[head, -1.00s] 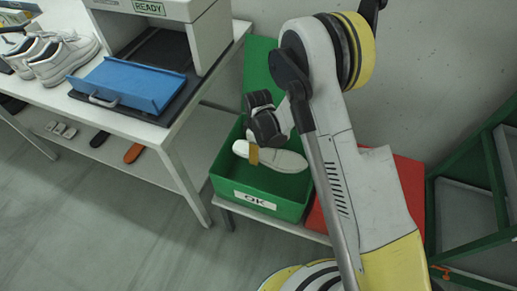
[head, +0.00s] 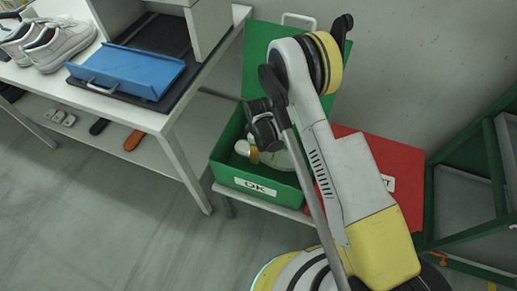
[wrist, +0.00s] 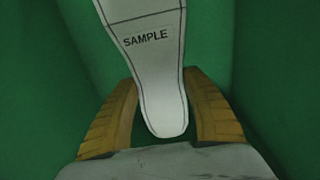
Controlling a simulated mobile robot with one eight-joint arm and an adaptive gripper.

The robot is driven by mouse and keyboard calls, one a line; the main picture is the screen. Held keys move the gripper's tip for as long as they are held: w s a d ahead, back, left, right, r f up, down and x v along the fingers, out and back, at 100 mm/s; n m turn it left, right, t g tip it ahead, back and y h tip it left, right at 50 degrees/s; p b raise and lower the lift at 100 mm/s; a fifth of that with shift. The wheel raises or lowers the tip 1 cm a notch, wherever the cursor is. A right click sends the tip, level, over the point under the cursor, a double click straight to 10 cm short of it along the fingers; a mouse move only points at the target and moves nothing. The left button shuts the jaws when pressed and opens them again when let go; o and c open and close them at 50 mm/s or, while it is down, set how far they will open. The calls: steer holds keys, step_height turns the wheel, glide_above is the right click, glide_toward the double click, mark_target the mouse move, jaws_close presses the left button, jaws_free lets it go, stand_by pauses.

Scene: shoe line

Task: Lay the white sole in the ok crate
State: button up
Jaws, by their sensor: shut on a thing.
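The white sole (head: 282,159) is inside the green ok crate (head: 289,192), partly hidden by my arm in the head view. My gripper (head: 254,155) is in the crate opening, its tan fingers closed on the sole's narrow end. In the wrist view, the sole (wrist: 155,75) is between the two fingers of my gripper (wrist: 158,88), with a SAMPLE label on its face and green crate surfaces around it. I cannot tell whether the sole touches the crate floor.
A red crate (head: 408,165) stands right of the ok crate, partly behind my arm. A green lid (head: 262,65) rises behind the ok crate. A white table (head: 185,150) with a blue flap (head: 125,70) and white shoes (head: 50,45) is at left.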

steer(key=o, duration=1.4)
step_height(320, 180, up, 12)
